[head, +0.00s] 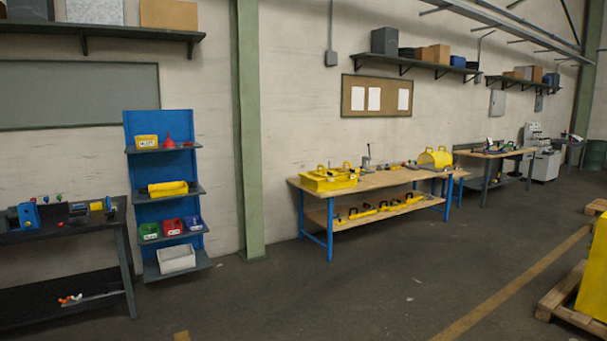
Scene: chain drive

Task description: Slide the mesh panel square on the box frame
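A yellow box-shaped frame with upright handles (329,180) sits on the left end of the wooden-topped workbench (385,181) against the wall. It is far off and small. A flat yellow piece seems to lie on its top, but I cannot tell whether this is the mesh panel or whether it sits square. A rounded yellow cover with handles (436,158) stands at the bench's right end. Neither of my grippers is in view.
A blue shelf rack (163,200) with bins and a dark bench (60,232) stand at left. A green column (250,130) rises beside the rack. A wooden pallet (560,300) with a yellow object is at right. The floor (330,300) between is open.

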